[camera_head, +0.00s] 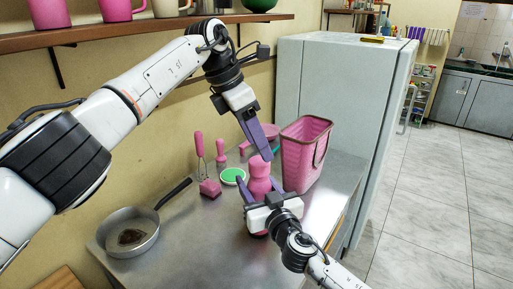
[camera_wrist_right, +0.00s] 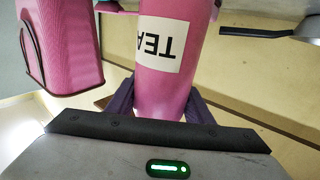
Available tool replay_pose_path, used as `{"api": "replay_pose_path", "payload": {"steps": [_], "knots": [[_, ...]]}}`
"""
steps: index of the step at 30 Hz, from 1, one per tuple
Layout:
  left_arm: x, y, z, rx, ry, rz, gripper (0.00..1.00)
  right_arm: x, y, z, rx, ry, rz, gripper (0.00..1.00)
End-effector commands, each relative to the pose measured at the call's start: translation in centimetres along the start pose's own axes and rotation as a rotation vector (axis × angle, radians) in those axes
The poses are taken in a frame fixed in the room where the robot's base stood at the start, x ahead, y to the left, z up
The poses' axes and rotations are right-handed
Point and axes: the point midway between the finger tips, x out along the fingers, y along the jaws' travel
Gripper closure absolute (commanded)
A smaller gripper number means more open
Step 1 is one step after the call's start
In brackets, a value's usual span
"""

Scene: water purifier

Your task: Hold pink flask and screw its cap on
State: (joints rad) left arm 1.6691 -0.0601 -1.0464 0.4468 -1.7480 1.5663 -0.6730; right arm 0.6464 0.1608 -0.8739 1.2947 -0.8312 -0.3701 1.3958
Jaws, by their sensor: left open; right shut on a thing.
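The pink flask (camera_head: 259,184) stands upright on the metal counter, and a pink rounded top shows at its upper end. I cannot tell whether that top is a seated cap. My right gripper (camera_head: 262,188) is shut on the flask's body. In the right wrist view, its purple fingers grip both sides of the flask (camera_wrist_right: 170,85), below a white label with upside-down "TEA" lettering. My left gripper (camera_head: 267,146) is open, pointing down just above and beside the flask's top. Its fingers partly overlap each other from this angle.
A pink basket (camera_head: 305,155) stands close to the flask's right. A pan (camera_head: 115,247), pink utensils (camera_head: 200,145) and a green-topped round item (camera_head: 232,175) lie to the left. A shelf (camera_head: 140,33) with mugs hangs above. A fridge (camera_head: 340,90) stands behind. The counter's front middle is clear.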

Motion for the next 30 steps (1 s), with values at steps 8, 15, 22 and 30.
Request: {"api": "replay_pose_path", "payload": {"steps": [8,15,22,30], "knots": [[0.1,0.0,0.0,0.001,0.0,-0.001,0.26,0.0,0.0,0.0,0.0,0.0,0.0,1.0],[0.1,0.0,0.0,0.001,0.0,-0.001,0.2,0.0,0.0,0.0,0.0,0.0,0.0,1.0],[-1.3,0.0,0.0,0.001,0.0,0.001,0.2,0.0,0.0,0.0,0.0,0.0,0.0,1.0],[-7.0,0.1,0.1,0.0,-0.001,0.004,0.2,0.0,0.0,0.0,0.0,0.0,0.0,1.0]]}}
